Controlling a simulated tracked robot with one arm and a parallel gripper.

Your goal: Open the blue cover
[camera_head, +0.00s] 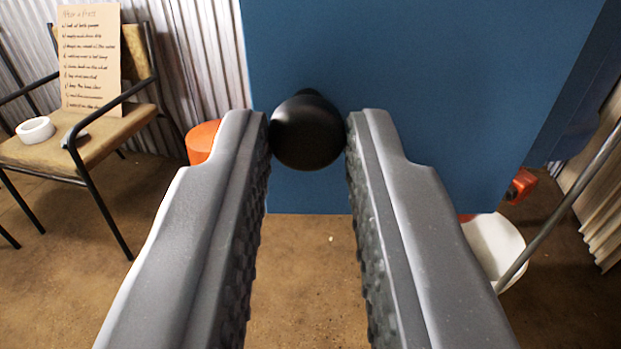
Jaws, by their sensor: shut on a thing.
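The blue cover (410,80) is a flat blue panel that fills the upper middle and right of the view. A round black knob (307,131) sticks out from it near its lower left part. My gripper (308,138) comes up from the bottom of the view, with one grey finger on each side of the knob. The tips are shut on the knob, touching its left and right sides. The cover's right edge is slanted, and a darker blue surface (590,90) shows beyond it. What lies behind the cover is hidden.
A chair (110,130) at left holds a handwritten cardboard sign (90,60) and a white tape roll (35,130). An orange object (202,141) stands behind my left finger. At right are a white rounded object (493,248), a red-orange part (522,186) and a slanted metal pole (565,205).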

